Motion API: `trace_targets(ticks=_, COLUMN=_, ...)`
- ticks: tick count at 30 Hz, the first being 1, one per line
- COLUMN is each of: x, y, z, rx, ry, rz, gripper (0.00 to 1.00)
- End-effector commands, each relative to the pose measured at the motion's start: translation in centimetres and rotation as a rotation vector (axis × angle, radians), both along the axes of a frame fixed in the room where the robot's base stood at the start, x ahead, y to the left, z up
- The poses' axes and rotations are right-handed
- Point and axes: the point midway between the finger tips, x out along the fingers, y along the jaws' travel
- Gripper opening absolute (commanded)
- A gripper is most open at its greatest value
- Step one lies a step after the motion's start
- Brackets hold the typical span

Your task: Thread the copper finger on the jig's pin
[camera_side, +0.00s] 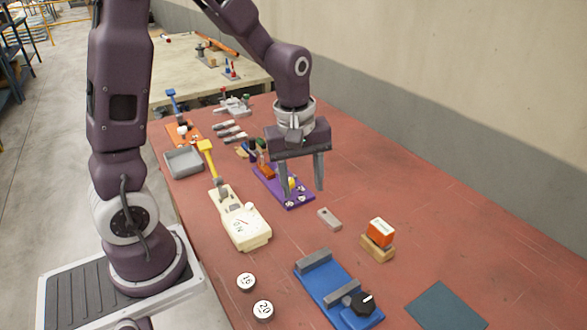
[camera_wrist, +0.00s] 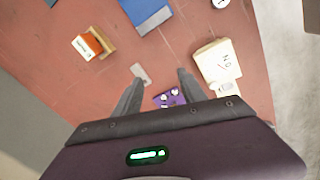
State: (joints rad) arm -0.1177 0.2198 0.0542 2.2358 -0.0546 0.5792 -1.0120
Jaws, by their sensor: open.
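A small flat pinkish-grey bar with a dark spot near one end, perhaps the copper finger (camera_side: 329,219), lies on the red bench. It also shows in the wrist view (camera_wrist: 140,74), close to the left fingertip. My gripper (camera_side: 304,194) points down with its fingers apart and nothing between them; it also shows in the wrist view (camera_wrist: 160,78). It is above the bench, behind the bar in the side view. A purple plate with round fittings and upright parts (camera_side: 299,204) lies partly behind my fingers. I cannot tell which fixture is the jig, and no pin is clear.
A cream meter box (camera_side: 243,227) with a yellow lever stands left. In front are a blue fixture (camera_side: 327,287) with a black knob and two round numbered discs (camera_side: 246,282). An orange box on a wooden block (camera_side: 378,250) stands right, near a dark teal mat (camera_side: 445,307).

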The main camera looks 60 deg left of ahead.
Motion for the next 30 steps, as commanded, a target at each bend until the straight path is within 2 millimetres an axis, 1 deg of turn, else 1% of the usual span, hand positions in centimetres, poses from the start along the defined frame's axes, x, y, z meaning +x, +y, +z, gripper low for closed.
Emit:
trace_targets(ticks=1, x=-0.4, y=-0.3, z=1.1, rx=0.007, ry=-0.023, rz=-0.051, gripper=0.49)
trace_targets(ticks=3, x=-1.2, y=-0.8, z=2.5, rx=0.017, ry=-0.045, rz=-0.127, gripper=0.49)
trace_targets(ticks=6, x=-2.1, y=-1.2, z=3.8, rx=0.031, ry=-0.07, rz=-0.214, gripper=0.49)
trace_targets(ticks=9, x=-2.7, y=-1.5, z=4.7, rx=0.041, ry=-0.086, rz=-0.267, gripper=0.49)
trace_targets(ticks=13, x=-3.0, y=-1.6, z=5.0, rx=0.046, ry=-0.093, rz=-0.296, gripper=0.49)
trace_targets(ticks=23, x=-3.1, y=-1.7, z=5.1, rx=0.048, ry=-0.094, rz=-0.302, gripper=0.49)
trace_targets(ticks=26, x=-4.6, y=-2.3, z=7.0, rx=0.076, ry=-0.138, rz=-0.418, gripper=0.49)
trace_targets(ticks=27, x=-5.9, y=-2.7, z=8.3, rx=0.101, ry=-0.17, rz=-0.511, gripper=0.49)
trace_targets(ticks=29, x=-8.3, y=-3.4, z=10.0, rx=0.152, ry=-0.219, rz=-0.672, gripper=0.49)
trace_targets(ticks=30, x=-9.9, y=-3.7, z=10.8, rx=0.189, ry=-0.247, rz=-0.775, gripper=0.49)
